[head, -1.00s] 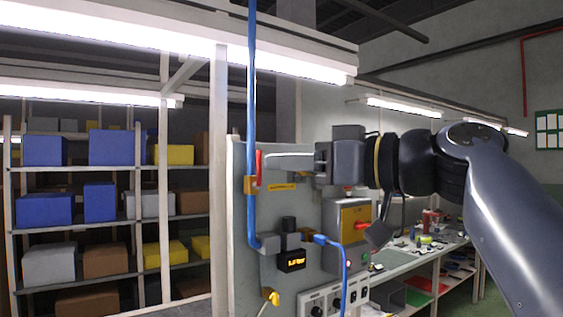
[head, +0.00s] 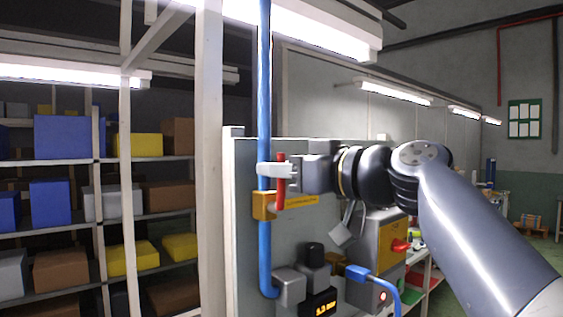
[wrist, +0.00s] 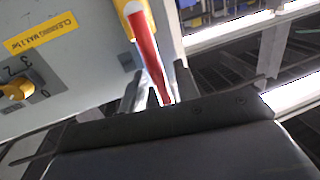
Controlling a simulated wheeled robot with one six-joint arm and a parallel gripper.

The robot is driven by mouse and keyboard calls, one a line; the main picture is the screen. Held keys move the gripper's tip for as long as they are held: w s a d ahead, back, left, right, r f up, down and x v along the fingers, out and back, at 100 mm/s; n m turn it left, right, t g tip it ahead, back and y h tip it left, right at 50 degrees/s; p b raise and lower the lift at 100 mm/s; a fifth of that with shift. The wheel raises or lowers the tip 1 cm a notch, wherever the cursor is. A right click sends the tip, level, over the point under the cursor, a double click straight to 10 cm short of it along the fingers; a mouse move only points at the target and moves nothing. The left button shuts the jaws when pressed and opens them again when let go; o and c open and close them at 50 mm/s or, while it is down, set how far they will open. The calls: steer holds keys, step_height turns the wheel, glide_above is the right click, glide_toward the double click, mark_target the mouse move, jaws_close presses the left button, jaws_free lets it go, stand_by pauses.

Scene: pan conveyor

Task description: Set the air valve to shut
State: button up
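The air valve has an orange-yellow body (head: 263,206) on a vertical blue pipe (head: 265,240) at the panel's left side. Its red lever (head: 281,194) points up, roughly parallel to the pipe. In the wrist view the red lever (wrist: 149,53) runs down from the yellow valve body (wrist: 126,8) into the space between my fingers. My gripper (head: 275,170) is at the lever's upper part, coming from the right. In the wrist view my gripper (wrist: 160,92) is open, one finger on each side of the lever with gaps visible. I cannot tell whether either finger touches it.
The grey panel (head: 330,225) carries a black regulator knob (head: 314,254), a lit display (head: 319,304) and a yellow box with a red switch (head: 400,245). A white post (head: 208,150) stands left of the panel. Shelves with coloured boxes (head: 62,137) are behind on the left.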

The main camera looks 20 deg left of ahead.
steer(key=shift+a, duration=0.1)
jaws_close()
stand_by(0.5)
